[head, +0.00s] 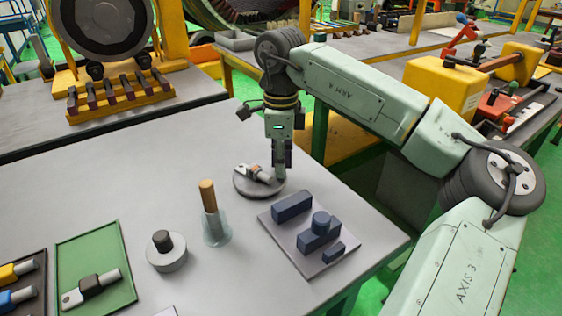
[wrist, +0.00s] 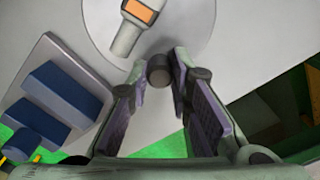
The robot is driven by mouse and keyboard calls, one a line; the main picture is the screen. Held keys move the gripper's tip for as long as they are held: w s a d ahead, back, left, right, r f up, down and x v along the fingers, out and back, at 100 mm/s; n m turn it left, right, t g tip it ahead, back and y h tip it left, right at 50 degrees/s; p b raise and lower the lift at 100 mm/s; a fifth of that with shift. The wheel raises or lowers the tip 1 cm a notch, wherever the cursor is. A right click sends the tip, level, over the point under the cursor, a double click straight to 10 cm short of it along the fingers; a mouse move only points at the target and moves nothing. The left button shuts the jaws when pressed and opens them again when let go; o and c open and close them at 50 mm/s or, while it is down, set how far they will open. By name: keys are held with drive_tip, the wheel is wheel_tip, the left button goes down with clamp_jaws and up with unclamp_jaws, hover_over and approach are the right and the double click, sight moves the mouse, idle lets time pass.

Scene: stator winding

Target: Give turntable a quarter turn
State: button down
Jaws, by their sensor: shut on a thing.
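The turntable (head: 262,193) is a round grey disc on the grey bench, near its right edge. It fills the top of the wrist view (wrist: 195,25). A pale tool-like part with an orange patch (head: 262,175) lies on it and shows partly in the wrist view (wrist: 141,12). A short dark knob (wrist: 159,72) stands at the disc's rim. My gripper (head: 281,172) points down at the disc's right rim. In the wrist view its fingers (wrist: 160,78) are shut on the knob, one on each side.
A plate with dark blue blocks (head: 275,222) lies close in front of the turntable. A clear cup with a wooden-handled tool (head: 208,195), a grey ring with a black knob (head: 165,260) and a green tray (head: 122,262) stand further left. The bench edge is close on the right.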

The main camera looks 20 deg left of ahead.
drive_tip(key=shift+w+a+n+p, duration=0.2)
drive_tip(key=shift+w+n, duration=0.05)
drive_tip(key=shift+n, duration=0.5)
drive_tip(key=shift+w+a+n+p, duration=0.2)
drive_tip(key=shift+w+n+p, duration=0.05)
drive_tip(key=shift+n, duration=0.55)
drive_tip(key=shift+w+a+n+p, duration=0.2)
drive_tip(key=shift+w+n, duration=0.05)
drive_tip(key=shift+n, duration=0.5)
drive_tip(key=c, duration=1.5)
unclamp_jaws()
drive_tip(key=shift+o, duration=0.2)
wheel_tip(320, 180, up, 12)
